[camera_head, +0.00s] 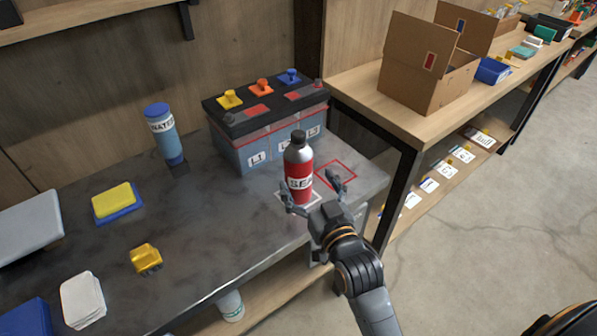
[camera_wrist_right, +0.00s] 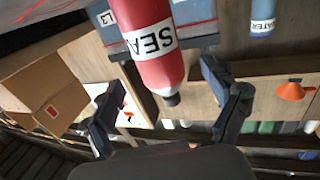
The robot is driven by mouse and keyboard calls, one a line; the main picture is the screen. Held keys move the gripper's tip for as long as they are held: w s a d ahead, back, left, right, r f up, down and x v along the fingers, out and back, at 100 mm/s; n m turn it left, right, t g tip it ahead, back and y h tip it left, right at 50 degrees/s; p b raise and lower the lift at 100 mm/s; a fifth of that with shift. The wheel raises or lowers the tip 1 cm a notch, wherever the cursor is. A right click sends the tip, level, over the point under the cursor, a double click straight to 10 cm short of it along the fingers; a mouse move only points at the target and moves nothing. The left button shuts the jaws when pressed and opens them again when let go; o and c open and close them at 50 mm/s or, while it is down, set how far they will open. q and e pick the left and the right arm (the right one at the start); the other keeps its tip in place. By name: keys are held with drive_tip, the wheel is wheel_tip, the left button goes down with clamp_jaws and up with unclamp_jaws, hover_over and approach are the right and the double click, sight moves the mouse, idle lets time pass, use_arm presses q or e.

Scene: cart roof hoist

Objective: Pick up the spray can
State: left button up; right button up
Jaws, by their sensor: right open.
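The spray can (camera_head: 299,170) is red with a silver shoulder, a dark cap and a white label reading "SEA". It stands upright on a white-outlined square near the front edge of the grey workbench (camera_head: 215,240). My right gripper (camera_head: 311,189) is open at the can, one finger on either side of its lower part. In the right wrist view the can (camera_wrist_right: 155,50) lies between the spread fingers of my right gripper (camera_wrist_right: 163,76), with a gap at least on the left side. Contact on the right side cannot be told. My left gripper is not in view.
A battery (camera_head: 265,130) with coloured caps stands close behind the can. A blue water bottle (camera_head: 163,134) stands further left. A red-outlined square (camera_head: 336,175) on the bench is empty. A wooden table (camera_head: 400,120) with a cardboard box (camera_head: 425,80) stands to the right.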

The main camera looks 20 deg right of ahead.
sight(298, 161)
drive_tip(key=w, duration=0.6)
drive_tip(key=shift+w+a+r, duration=0.1)
drive_tip(key=shift+w, duration=0.25)
drive_tip(key=c, duration=1.4)
drive_tip(key=shift+c, duration=0.7)
drive_tip(key=shift+r+p, duration=0.15)
drive_tip(key=shift+p, duration=0.2)
